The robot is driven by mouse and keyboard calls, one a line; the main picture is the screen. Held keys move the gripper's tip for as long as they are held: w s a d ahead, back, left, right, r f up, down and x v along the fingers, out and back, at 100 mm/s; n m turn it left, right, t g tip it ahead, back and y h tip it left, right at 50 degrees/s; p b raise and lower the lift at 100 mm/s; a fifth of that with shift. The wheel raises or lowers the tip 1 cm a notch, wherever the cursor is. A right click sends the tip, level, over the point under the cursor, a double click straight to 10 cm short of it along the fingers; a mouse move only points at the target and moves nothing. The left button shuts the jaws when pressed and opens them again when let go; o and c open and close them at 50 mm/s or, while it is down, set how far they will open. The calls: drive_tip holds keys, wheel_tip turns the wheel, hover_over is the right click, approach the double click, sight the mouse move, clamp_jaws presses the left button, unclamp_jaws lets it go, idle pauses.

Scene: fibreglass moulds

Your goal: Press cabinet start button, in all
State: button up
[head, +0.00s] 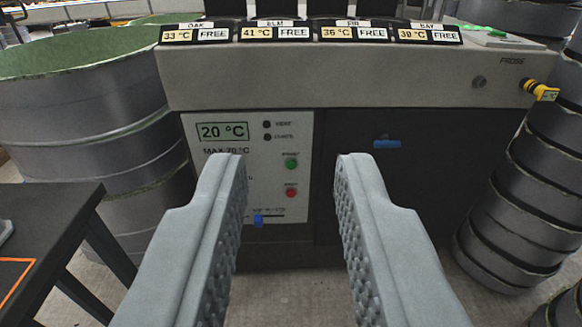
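The cabinet (345,85) stands straight ahead in the head view, with a white control panel (218,140) on its lower front left. The panel's display (222,131) reads 20 °C, with "MAX 70 °C" printed below. A green button (291,164) sits under a small label that looks like START. A red button (291,193) is below it, and a blue slider (258,221) is near the panel's bottom. My gripper (290,165) is open and empty, its fingers wide apart in front of the panel. The left finger hides part of the panel's lower left. Neither finger appears to touch the buttons.
Labels OAK, ELM, FIR and BAY on top show temperatures and FREE. A dark door (400,185) has a blue handle (387,144). A yellow probe plug (540,91) sticks out right. Large drums (85,100) stand left, stacked round moulds (515,215) right, a dark table (45,215) lower left.

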clamp_jaws()
idle(1.4)
